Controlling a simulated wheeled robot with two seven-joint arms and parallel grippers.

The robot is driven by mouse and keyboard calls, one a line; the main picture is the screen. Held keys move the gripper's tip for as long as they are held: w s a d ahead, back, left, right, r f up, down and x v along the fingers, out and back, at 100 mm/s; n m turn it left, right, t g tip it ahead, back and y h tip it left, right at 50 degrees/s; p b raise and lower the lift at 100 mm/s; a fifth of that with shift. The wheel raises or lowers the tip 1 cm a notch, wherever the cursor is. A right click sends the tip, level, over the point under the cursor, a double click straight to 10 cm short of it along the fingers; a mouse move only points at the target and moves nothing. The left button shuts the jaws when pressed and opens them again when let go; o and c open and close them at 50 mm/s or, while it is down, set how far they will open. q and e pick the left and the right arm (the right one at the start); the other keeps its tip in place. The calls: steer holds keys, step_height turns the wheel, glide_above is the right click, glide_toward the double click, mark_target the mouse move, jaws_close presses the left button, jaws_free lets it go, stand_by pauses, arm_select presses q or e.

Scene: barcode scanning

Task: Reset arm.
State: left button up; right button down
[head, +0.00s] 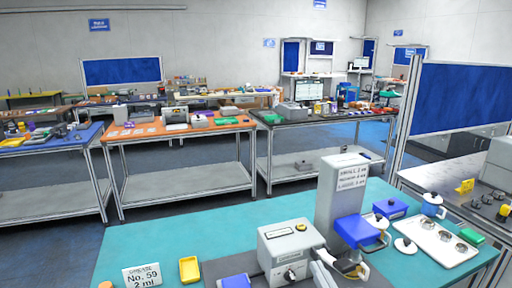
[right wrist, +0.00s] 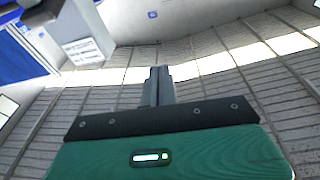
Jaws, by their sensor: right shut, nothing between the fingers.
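My right gripper (head: 350,267) is low in the head view, at the front of the teal table (head: 140,240), just below a blue-topped part of the grey scanning stand. In the right wrist view its fingers (right wrist: 160,75) are together, with nothing between them. They point up past the dark plate towards the room's wall and ceiling. My left gripper does not show in either view.
A tall grey stand (head: 340,195) with a printed label, a grey box device (head: 290,243), a yellow tray (head: 189,269) and a "No. 59" sign (head: 142,276) are on the table. A white tray (head: 440,243) with round metal parts lies at the right. The table's left part is mostly clear.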

steer(key=s+d+f+m+g+h, duration=0.25)
steer(key=d+f+g+h, duration=0.2)
steer(key=f, duration=0.65)
steer(key=s+d+f+n+g, duration=0.1)
steer(key=s+d+f+g, duration=0.2)
steer(key=s+f+g, duration=0.5)
steer(key=s+d+f+n+g, duration=0.1)
steer(key=s+d+f+g, duration=0.15)
steer(key=s+f, duration=0.85)
step_height(320, 180, down, 30)
steer(key=s+f+g, duration=0.1)
steer(key=s+g, duration=0.1)
steer(key=s, duration=0.1)
steer(key=s+d+f+g+h, duration=0.1)
steer(key=s+d+f, duration=0.2)
steer(key=s+f, duration=1.5)
steer(key=shift+s, duration=0.25)
steer(key=shift+r, duration=0.1)
